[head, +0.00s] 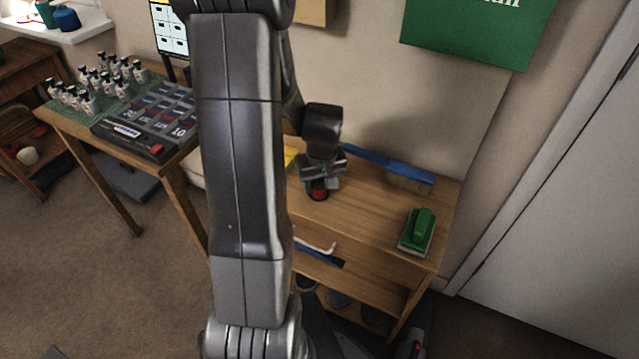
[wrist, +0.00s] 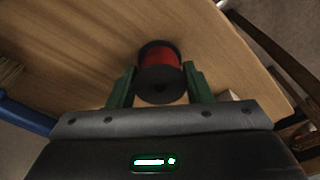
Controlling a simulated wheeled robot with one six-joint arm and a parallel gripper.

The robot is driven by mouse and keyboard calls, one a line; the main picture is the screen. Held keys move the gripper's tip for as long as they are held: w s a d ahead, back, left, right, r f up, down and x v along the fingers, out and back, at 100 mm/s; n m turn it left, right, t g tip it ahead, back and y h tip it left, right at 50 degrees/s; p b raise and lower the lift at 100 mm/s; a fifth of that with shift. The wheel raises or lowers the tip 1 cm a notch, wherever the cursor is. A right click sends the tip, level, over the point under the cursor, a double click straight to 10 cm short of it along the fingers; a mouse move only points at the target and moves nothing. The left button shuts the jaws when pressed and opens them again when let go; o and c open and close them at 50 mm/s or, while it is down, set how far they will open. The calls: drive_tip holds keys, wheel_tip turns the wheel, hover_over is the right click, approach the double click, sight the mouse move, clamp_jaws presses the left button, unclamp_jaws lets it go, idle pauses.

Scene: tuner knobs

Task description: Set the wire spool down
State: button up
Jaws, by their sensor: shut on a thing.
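The wire spool has black flanges and red wire; in the wrist view the spool (wrist: 160,57) sits between the two green fingers of my gripper (wrist: 161,84). My gripper is shut on it. In the head view my gripper (head: 320,180) points down over the wooden bench top (head: 365,220), and the spool (head: 319,190) shows as a small red and dark patch under it. The spool is over the bench, close to its surface. I cannot tell whether it touches the wood.
A green-handled block (head: 417,232) stands at the bench's right front. A blue-handled brush (head: 408,180) lies along the back by the wall. The bench top between them is clear. A table at left holds several small bottles (head: 95,85) and a dark panel (head: 150,122).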

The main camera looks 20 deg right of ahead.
sight(319, 181)
drive_tip(key=shift+f, duration=0.15)
drive_tip(key=o, duration=1)
drive_tip(key=r+p, duration=0.1)
drive_tip(key=r, duration=0.3)
drive_tip(key=s+r, duration=0.1)
drive_tip(key=r, duration=0.3)
drive_tip(key=r+p, duration=0.1)
drive_tip(key=r, duration=0.3)
drive_tip(key=shift+s+a+r+p, duration=0.1)
drive_tip(key=shift+s+r+p, duration=0.1)
drive_tip(key=shift+s+p, duration=0.2)
drive_tip(key=shift+f, duration=0.1)
drive_tip(key=f+b, duration=0.1)
drive_tip(key=f, duration=0.3)
drive_tip(key=w+f+b, duration=0.1)
drive_tip(key=f, duration=0.3)
drive_tip(key=f+b, duration=0.1)
drive_tip(key=f, duration=0.3)
drive_tip(key=shift+w+f, duration=0.15)
drive_tip(key=shift+w, duration=0.25)
drive_tip(key=shift+r+p, duration=0.55)
drive_tip(key=shift+r, duration=1.6)
